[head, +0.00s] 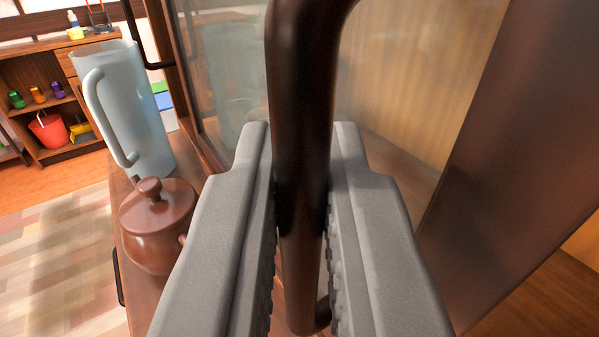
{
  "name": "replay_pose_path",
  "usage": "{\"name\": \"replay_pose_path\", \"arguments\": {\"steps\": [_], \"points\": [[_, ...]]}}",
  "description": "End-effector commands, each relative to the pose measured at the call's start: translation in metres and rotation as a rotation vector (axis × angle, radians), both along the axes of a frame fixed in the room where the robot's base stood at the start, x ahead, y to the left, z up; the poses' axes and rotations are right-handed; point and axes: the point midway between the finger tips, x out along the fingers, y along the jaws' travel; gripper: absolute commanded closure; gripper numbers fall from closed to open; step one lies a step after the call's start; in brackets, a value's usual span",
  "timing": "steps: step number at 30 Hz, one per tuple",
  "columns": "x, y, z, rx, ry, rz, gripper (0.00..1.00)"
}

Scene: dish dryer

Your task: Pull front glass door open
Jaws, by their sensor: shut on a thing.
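A dark brown bar handle (304,110) runs down the middle of the head view, in front of the glass door (395,70). The door has a brown frame (510,140) on its right side. My gripper (300,180) is shut on the handle, with one grey finger on each side of it. The fingers hide part of the lower door. I cannot tell how far the door stands from its cabinet.
A pale blue pitcher (135,110) and a brown lidded pot (158,225) stand on the wooden surface to the left, the pot close to my left finger. A shelf (45,85) with small items is further back. Floor (60,240) shows at lower left.

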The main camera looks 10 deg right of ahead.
Motion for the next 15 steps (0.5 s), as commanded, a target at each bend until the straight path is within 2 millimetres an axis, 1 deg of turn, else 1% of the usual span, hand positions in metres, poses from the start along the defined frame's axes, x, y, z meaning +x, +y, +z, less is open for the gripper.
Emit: {"name": "replay_pose_path", "arguments": {"steps": [1,2,15], "points": [[-0.0001,0.0,-0.0003,0.0,0.0,0.0,1.0],[-0.0001,0.0,-0.0002,0.0,0.0,0.0,0.85],[-0.0002,-0.0001,-0.0001,0.0,0.0,0.0,0.85]]}}
